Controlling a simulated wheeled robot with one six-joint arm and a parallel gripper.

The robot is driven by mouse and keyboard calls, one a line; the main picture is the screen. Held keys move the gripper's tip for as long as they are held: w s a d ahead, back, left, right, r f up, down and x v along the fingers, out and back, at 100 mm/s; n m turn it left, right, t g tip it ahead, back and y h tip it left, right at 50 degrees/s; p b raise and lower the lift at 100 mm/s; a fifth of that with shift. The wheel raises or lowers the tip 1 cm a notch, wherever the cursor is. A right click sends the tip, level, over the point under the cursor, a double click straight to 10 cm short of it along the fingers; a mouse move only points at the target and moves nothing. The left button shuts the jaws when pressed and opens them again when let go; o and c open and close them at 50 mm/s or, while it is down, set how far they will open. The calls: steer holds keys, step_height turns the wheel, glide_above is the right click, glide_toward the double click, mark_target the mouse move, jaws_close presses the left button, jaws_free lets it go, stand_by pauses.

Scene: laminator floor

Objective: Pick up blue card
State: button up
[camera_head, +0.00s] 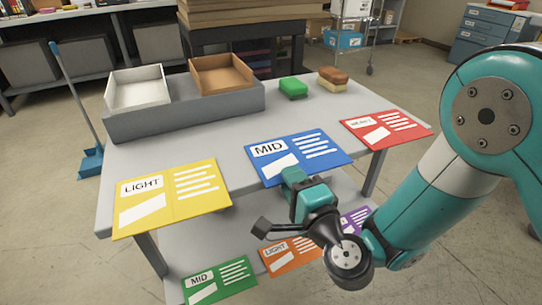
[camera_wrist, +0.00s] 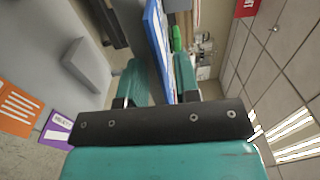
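The blue card (camera_head: 299,157), marked MID, lies flat on the grey table's top at its front edge, between the yellow and red cards. My gripper (camera_head: 292,176) is at the card's front edge, reaching in from the front. In the wrist view the blue card (camera_wrist: 157,35) shows nearly edge-on and runs in between the two fingers of my gripper (camera_wrist: 160,80). The fingers stand apart, with a gap showing between the left finger and the card. The right finger is close to the card; whether it touches cannot be told.
The yellow LIGHT card (camera_head: 172,198) and the red card (camera_head: 385,129) lie on either side. A white tray (camera_head: 137,90) and a brown tray (camera_head: 221,76) stand in a grey holder behind. Green (camera_head: 293,87) and brown (camera_head: 333,79) blocks sit farther back. More cards lie on the lower shelf.

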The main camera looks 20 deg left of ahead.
jaws_close()
